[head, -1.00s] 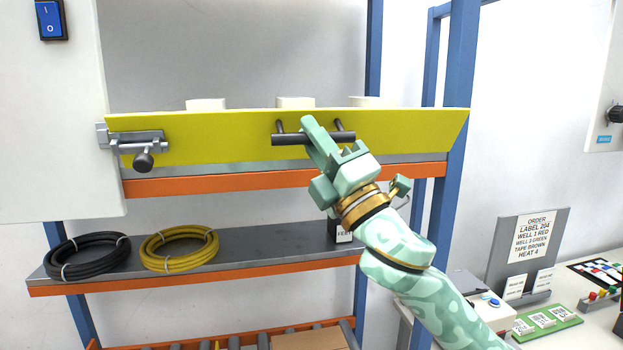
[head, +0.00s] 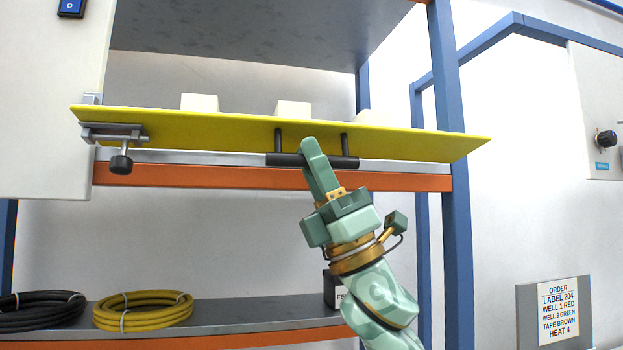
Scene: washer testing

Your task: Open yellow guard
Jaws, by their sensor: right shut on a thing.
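The yellow guard (head: 400,143) is a long flat panel across the front of the upper shelf, tilted so its underside and front edge show. A black bar handle (head: 285,159) hangs from it on two posts. My right gripper (head: 312,155) is shut on this handle, near its middle, with its arm reaching up from below. A metal latch with a black knob (head: 121,163) sits at the guard's left end. My left gripper is not in view.
White blocks (head: 200,103) stand behind the guard on the upper shelf. Blue posts (head: 450,200) frame the rack. A lower shelf (head: 235,312) holds a black coil (head: 40,310) and a yellow coil (head: 142,310). An order sign (head: 558,312) stands at lower right.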

